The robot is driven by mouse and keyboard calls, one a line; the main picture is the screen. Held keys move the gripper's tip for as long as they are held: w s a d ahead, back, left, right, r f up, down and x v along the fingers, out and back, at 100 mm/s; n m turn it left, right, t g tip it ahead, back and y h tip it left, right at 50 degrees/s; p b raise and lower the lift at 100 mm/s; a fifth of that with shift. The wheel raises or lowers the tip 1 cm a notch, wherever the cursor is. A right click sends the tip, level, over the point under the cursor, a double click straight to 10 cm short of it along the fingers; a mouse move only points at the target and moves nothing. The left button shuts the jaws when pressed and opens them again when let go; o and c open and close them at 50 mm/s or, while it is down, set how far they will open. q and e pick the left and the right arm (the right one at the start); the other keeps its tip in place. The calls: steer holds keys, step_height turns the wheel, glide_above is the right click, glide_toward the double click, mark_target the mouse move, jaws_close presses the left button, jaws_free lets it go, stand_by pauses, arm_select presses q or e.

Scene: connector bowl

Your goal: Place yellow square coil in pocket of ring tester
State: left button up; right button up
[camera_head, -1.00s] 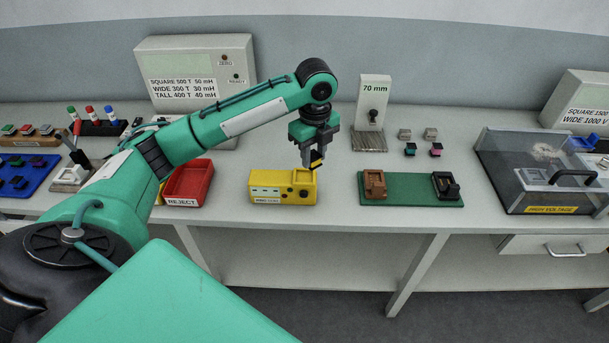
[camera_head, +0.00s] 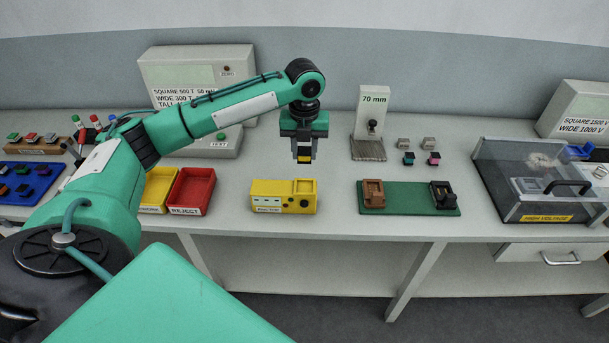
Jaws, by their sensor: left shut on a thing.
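The ring tester (camera_head: 268,199) is the yellow box near the front edge of the bench, with a pale panel and label on its front left and a dark round spot on its front right. My left gripper (camera_head: 304,157) points down above and just behind the tester's right end. It is shut on the yellow square coil (camera_head: 304,161), a small dark piece with a yellow strip at its bottom. The coil is apart from the tester. Much of the coil is hidden by the fingers. My right gripper is not in view.
The red reject bin (camera_head: 192,190) and a yellow bin (camera_head: 158,188) stand left of the tester. A green board (camera_head: 408,199) with brown and black fixtures lies to the right. Behind stand a 70 mm gauge (camera_head: 372,115) and small coils. A clear-lidded high voltage box (camera_head: 530,180) is far right.

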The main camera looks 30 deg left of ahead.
arm_select(q)
step_height(320, 180, down, 6)
steer(key=shift+r+p, duration=0.15)
steer(key=shift+p, duration=0.3)
step_height(320, 180, down, 4)
steer(key=shift+r+p, duration=0.1)
steer(key=shift+p, duration=0.4)
steer(key=shift+f, duration=0.35)
steer(key=o, duration=1)
steer(key=shift+f, duration=0.1)
